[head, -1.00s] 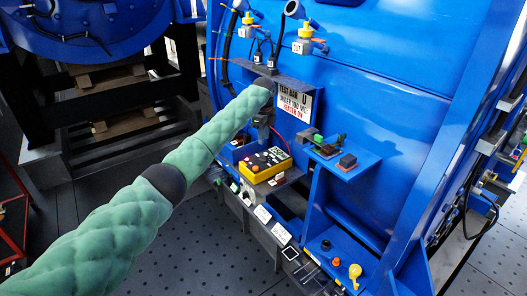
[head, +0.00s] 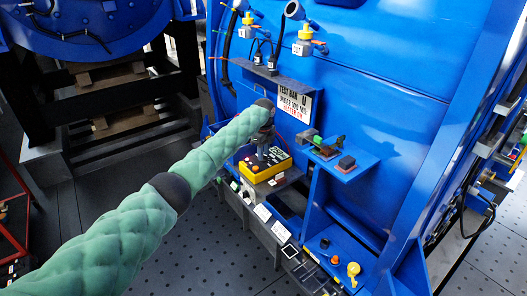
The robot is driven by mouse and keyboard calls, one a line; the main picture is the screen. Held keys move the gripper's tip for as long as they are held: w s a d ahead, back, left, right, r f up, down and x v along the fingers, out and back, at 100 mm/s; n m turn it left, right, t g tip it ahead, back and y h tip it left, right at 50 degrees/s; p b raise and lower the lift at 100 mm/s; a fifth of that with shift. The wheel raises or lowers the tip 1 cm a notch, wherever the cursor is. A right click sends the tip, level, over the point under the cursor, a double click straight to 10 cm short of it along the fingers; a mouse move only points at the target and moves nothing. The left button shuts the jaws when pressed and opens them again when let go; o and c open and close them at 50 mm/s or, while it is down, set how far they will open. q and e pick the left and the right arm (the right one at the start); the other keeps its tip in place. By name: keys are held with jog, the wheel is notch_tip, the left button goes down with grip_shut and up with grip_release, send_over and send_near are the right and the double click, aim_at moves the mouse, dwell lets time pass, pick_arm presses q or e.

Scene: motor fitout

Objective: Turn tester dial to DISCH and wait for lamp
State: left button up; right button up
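The yellow tester (head: 259,178) with a dark top face sits on a small ledge of the blue motor housing, near the middle of the head view. My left arm comes in from the lower left, and my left gripper (head: 262,155) points down over the tester's top. Its fingertips are at or just above the panel; I cannot tell whether they touch it. The gripper hides part of the face. The dial, its DISCH mark and the lamp are too small or covered to make out. My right gripper is not in view.
A printed sign (head: 295,104) stands just behind my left wrist. A blue shelf (head: 350,171) with small parts is to the right. Below are a lower tray with a yellow key-like part (head: 353,270) and an orange knob. The floor at the front is clear.

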pick_arm(q)
jog(key=shift+f, duration=0.15)
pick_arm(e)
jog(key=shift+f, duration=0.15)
pick_arm(q)
jog(key=shift+c, duration=0.4)
grip_shut()
